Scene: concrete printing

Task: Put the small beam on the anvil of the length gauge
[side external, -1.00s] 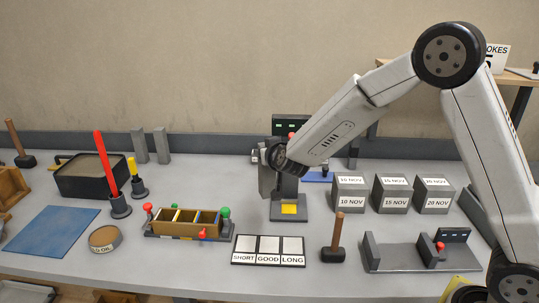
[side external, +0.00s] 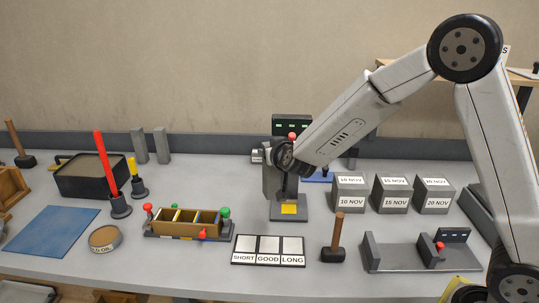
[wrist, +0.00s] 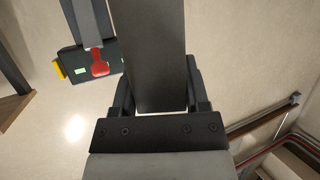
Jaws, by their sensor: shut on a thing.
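My gripper (wrist: 157,88) is shut on the small beam (wrist: 157,50), a plain dark grey bar that runs away from the jaws between both fingers. In the side view a grey upright piece (side external: 267,182) shows at my arm's end; I cannot tell beam from finger there. Just right of it stands a gauge with a dark display (side external: 291,125), a red knob (side external: 292,136) and a grey base (side external: 288,211) with a yellow plate. My wrist hides part of its column. The display also shows in the wrist view (wrist: 75,68), left of the beam. I see no contact between beam and base.
A SHORT/GOOD/LONG tray (side external: 268,259) lies in front, with a mallet (side external: 333,252) beside it. Dated concrete cubes (side external: 390,194) stand to the right. A fixture with a red knob (side external: 418,254) is at front right, a wooden mould (side external: 188,226) to the left.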

